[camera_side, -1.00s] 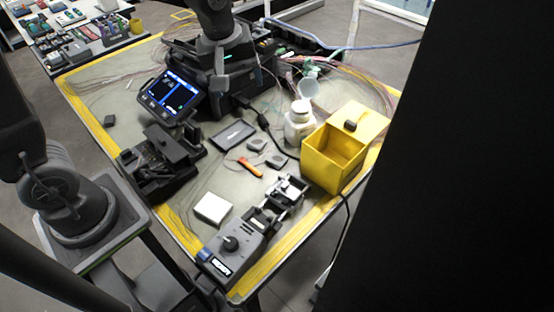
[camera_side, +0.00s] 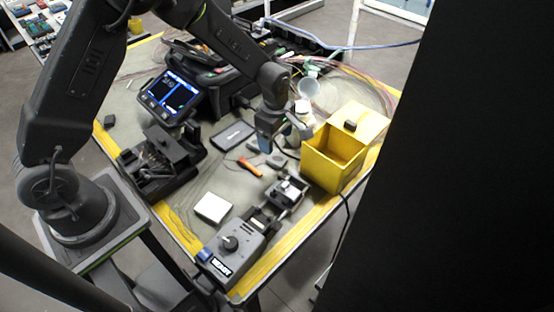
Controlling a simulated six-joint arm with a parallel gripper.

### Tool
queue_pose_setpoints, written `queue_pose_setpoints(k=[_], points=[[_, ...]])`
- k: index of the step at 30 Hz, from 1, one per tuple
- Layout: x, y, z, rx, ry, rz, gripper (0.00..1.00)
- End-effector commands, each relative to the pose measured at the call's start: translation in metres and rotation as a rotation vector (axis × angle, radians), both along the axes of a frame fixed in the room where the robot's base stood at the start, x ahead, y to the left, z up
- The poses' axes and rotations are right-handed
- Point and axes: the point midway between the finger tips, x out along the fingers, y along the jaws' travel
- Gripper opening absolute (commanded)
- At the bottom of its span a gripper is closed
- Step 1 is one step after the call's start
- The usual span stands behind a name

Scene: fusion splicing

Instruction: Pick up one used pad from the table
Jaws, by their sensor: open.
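Two small dark grey pieces lie on the table near its middle and look like the used pads, though I cannot be sure. One pad (camera_side: 276,161) lies just below my gripper in the picture, and the other pad (camera_side: 252,147) is beside it, partly hidden by my gripper. My gripper (camera_side: 267,147) is open and points down over these pads. It looks empty, and I cannot tell its exact height above them.
A yellow bin (camera_side: 333,172) and white bottle (camera_side: 303,110) stand to the right. An orange-handled tool (camera_side: 249,167), dark flat tray (camera_side: 232,135), white square (camera_side: 213,208) and grey device (camera_side: 240,245) surround the pads. A splicer with a screen (camera_side: 170,95) is behind.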

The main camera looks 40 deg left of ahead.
Motion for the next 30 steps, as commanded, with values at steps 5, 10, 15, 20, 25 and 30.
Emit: queue_pose_setpoints(k=[5,10,15,20,25,30], points=[[0.0,0.0,-0.014,0.0,0.0,-0.001,0.74],[-0.002,-0.004,-0.031,0.001,0.003,-0.003,0.74],[-0.003,-0.007,-0.056,0.0,0.002,-0.001,0.74],[-0.003,-0.007,-0.066,0.0,0.0,-0.001,0.74],[-0.002,-0.007,-0.066,-0.001,-0.002,-0.001,0.74],[-0.002,-0.007,-0.066,-0.001,-0.001,-0.001,0.62]])
